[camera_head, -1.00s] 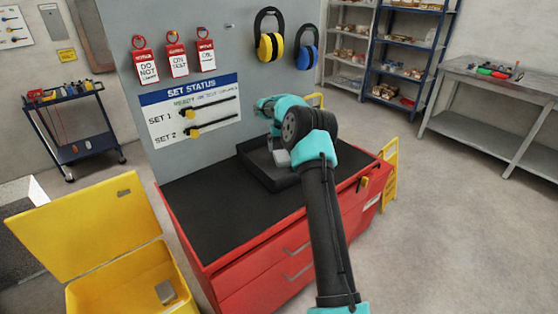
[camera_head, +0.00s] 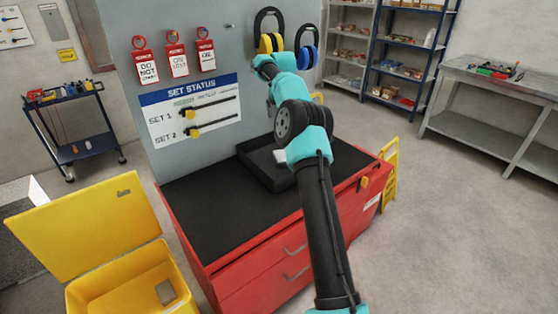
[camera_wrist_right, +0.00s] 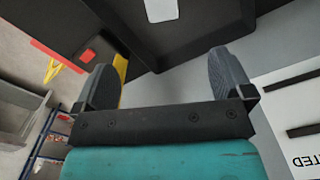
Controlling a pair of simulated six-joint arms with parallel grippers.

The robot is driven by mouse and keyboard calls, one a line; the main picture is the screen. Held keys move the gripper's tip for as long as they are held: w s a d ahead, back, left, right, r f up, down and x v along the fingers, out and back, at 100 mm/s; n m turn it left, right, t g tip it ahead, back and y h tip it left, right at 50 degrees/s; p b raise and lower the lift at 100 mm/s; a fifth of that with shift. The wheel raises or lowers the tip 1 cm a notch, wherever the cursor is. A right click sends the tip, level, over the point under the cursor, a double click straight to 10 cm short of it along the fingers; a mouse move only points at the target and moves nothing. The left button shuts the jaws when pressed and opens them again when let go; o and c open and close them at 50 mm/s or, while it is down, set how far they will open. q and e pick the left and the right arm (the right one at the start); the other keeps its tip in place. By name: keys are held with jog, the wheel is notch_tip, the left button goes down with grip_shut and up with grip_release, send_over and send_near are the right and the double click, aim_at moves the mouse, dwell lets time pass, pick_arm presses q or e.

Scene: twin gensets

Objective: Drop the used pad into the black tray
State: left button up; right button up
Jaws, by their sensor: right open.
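The black tray (camera_head: 262,178) sits on the black top of the red cabinet, partly hidden by my right arm. A whitish pad (camera_head: 280,156) shows inside the tray, beside my arm. In the right wrist view, the pad (camera_wrist_right: 161,10) is a pale rounded rectangle on a dark surface, cut by the top edge. My right gripper (camera_wrist_right: 165,75) is open, with nothing between its fingers, and is apart from the pad. In the head view its fingers are not clearly visible; the wrist is raised above the tray near the ear defenders. My left gripper is not in view.
A yellow bin (camera_head: 90,300) with its lid up stands at the left, with a grey piece (camera_head: 165,292) inside. A grey panel with a SET STATUS board (camera_head: 190,110), red tags and ear defenders (camera_head: 270,40) rises behind. The cabinet's left top is clear.

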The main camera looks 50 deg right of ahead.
jog(key=shift+r, duration=0.85)
